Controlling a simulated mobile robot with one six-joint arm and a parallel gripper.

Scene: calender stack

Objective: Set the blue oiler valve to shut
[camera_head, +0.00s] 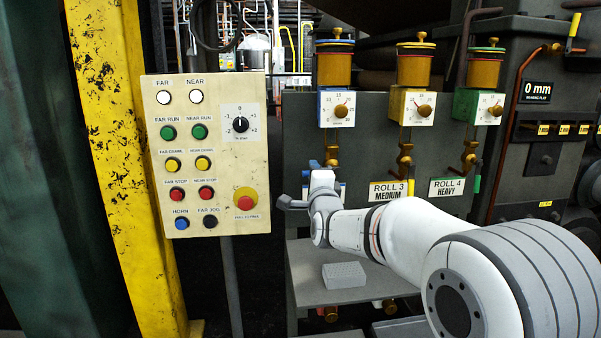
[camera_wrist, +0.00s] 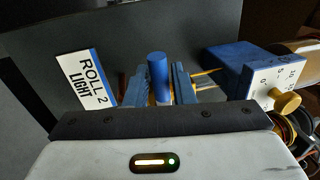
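The blue oiler (camera_head: 328,104) is the left one of three in the head view. It has a brass cup and a white dial; its blue box (camera_wrist: 230,62) and dial are at right in the wrist view. Its blue valve handle (camera_wrist: 158,78) stands between my gripper's fingers (camera_wrist: 160,84). The fingers are very close on both sides; whether they touch it is unclear. In the head view, my gripper (camera_head: 334,188) is below the blue oiler, and my wrist hides most of the handle. The ROLL 2 LIGHT sign (camera_wrist: 84,78) is left of the handle.
Yellow (camera_head: 398,105) and green (camera_head: 466,104) oilers hang to the right, with ROLL 3 MEDIUM (camera_head: 388,190) and ROLL 4 HEAVY (camera_head: 446,187) signs. A button panel (camera_head: 225,165) stands left of my wrist. A grey block (camera_head: 344,275) lies on the shelf below.

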